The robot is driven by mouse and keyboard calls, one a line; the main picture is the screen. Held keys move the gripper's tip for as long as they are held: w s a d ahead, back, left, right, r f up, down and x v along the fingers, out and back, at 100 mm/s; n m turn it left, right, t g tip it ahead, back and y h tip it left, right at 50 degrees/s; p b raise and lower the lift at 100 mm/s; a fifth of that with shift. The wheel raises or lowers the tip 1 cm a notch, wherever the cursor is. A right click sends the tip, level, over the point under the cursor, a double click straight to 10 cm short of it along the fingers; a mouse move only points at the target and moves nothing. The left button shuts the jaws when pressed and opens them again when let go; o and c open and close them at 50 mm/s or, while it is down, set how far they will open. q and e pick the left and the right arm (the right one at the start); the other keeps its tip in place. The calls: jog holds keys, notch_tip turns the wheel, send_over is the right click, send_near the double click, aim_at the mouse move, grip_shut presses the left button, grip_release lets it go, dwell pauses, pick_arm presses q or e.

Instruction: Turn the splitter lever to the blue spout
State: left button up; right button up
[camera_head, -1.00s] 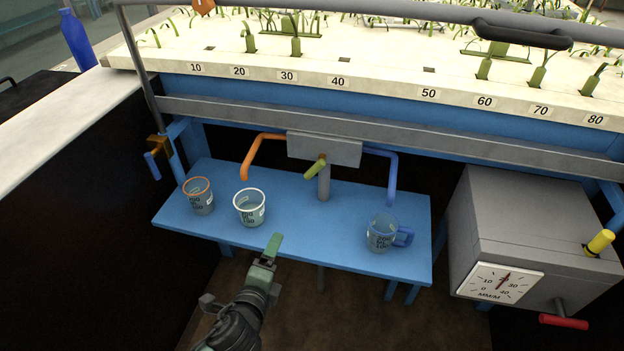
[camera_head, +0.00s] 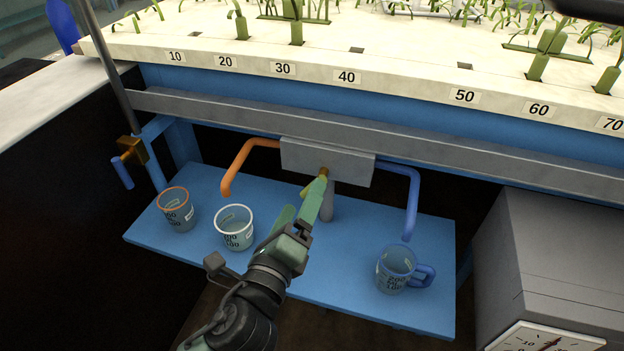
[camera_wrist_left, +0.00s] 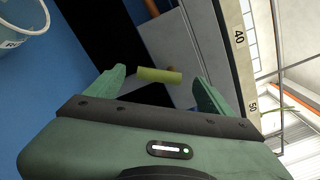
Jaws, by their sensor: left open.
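The splitter is a grey box (camera_head: 300,157) under the flume's front rail, with an orange spout (camera_head: 235,168) on its left and a blue spout (camera_head: 413,200) on its right. In the head view the lever's handle is mostly hidden behind my left gripper (camera_head: 305,203); its brownish pivot (camera_head: 325,171) shows just above the fingertip. In the left wrist view the yellow-green lever (camera_wrist_left: 160,75) lies between the two spread fingers (camera_wrist_left: 158,88), with a gap to each side. The left gripper is open and holds nothing. My right gripper is not in view.
On the blue shelf (camera_head: 340,278) stand an orange-rimmed beaker (camera_head: 178,212), a white-rimmed beaker (camera_head: 234,230) near the orange spout, and a blue-handled mug (camera_head: 395,272) below the blue spout. A grey box with a dial (camera_head: 545,250) stands at right. A brass valve (camera_head: 131,150) is at left.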

aim_at(309, 186)
pick_arm(q)
jog(key=x, duration=0.4)
jog(key=shift+w, duration=0.15)
jog(key=shift+w+d, duration=0.3)
jog(key=shift+w, duration=0.35)
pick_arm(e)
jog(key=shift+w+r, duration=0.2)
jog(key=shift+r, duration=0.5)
pick_arm(q)
jog(key=c, duration=1.4)
